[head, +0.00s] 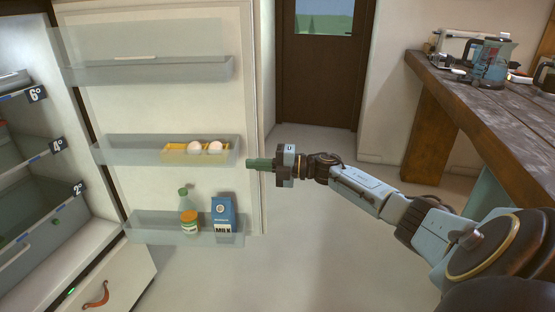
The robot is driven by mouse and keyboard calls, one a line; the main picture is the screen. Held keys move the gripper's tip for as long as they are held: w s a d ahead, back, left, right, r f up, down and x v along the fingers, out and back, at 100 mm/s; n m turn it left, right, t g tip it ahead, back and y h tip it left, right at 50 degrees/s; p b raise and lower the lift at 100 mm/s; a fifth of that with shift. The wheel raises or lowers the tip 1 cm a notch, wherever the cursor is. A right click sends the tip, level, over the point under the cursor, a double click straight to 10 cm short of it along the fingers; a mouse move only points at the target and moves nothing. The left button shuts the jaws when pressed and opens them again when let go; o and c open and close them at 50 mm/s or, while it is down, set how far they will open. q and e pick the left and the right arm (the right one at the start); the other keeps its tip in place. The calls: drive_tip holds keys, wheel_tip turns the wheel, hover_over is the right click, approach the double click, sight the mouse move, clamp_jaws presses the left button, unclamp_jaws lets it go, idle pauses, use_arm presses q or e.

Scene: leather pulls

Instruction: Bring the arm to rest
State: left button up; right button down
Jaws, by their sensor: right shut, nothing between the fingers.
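My right arm (366,192) reaches in from the lower right, stretched toward the left. Its right gripper (250,163) is shut and empty, with green fingers pointing left. In the picture the fingertips overlap the edge of the open fridge door (170,105), beside the middle door shelf. I cannot tell whether they touch the door. My left gripper is not in view.
The fridge (50,190) stands open at left, above a drawer with a leather pull (96,295). The door shelves hold eggs (194,148), a bottle, a jar (189,222) and a milk carton (223,214). A wooden counter (480,105) with a kettle (491,62) is at right. Floor between is clear.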

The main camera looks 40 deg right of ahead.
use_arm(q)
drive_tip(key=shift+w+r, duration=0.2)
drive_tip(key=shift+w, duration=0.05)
use_arm(e)
drive_tip(key=d, duration=0.1)
drive_tip(key=s+d, duration=0.1)
drive_tip(key=d, duration=0.1)
drive_tip(key=s+d, duration=0.1)
drive_tip(key=d, duration=0.1)
drive_tip(key=shift+s, duration=0.25)
drive_tip(key=shift+f, duration=0.1)
